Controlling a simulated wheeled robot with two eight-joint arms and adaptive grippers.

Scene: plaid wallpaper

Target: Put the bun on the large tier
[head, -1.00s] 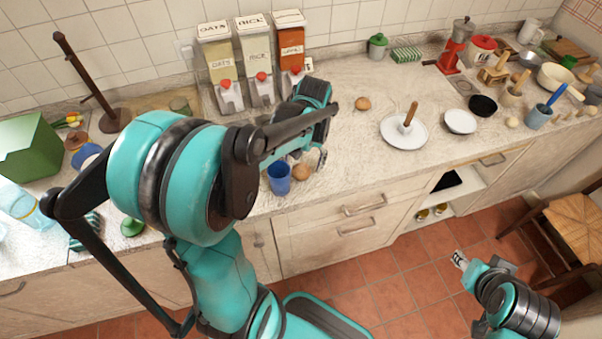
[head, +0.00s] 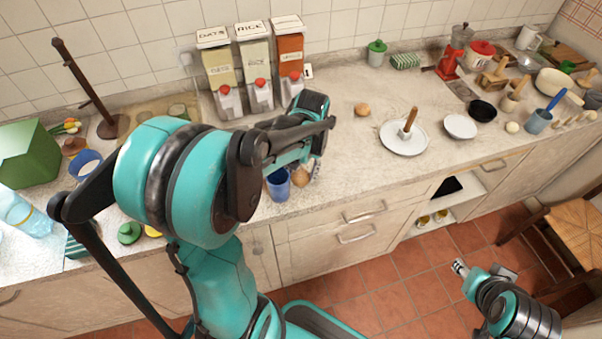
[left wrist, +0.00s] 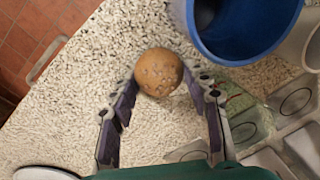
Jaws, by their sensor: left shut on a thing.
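A round brown bun (head: 299,178) sits on the counter just right of a blue cup (head: 278,186), partly hidden by my left gripper (head: 306,177). In the left wrist view the bun (left wrist: 159,72) is between the fingertips of my left gripper (left wrist: 162,84), which is shut on it. The blue cup (left wrist: 245,35) stands close beside it. The large tier (head: 396,146) is a wide white plate with an upright wooden handle, farther right on the counter. A smaller white plate (head: 460,126) lies right of it. My right gripper (head: 459,267) is over the floor, too small to read.
Another brown bun (head: 362,109) lies toward the back, left of the large tier. Labelled dispensers (head: 255,75) stand at the wall. A black pan (head: 482,107) and a blue-handled pot (head: 538,121) are at right. The counter between the gripper and the large tier is clear.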

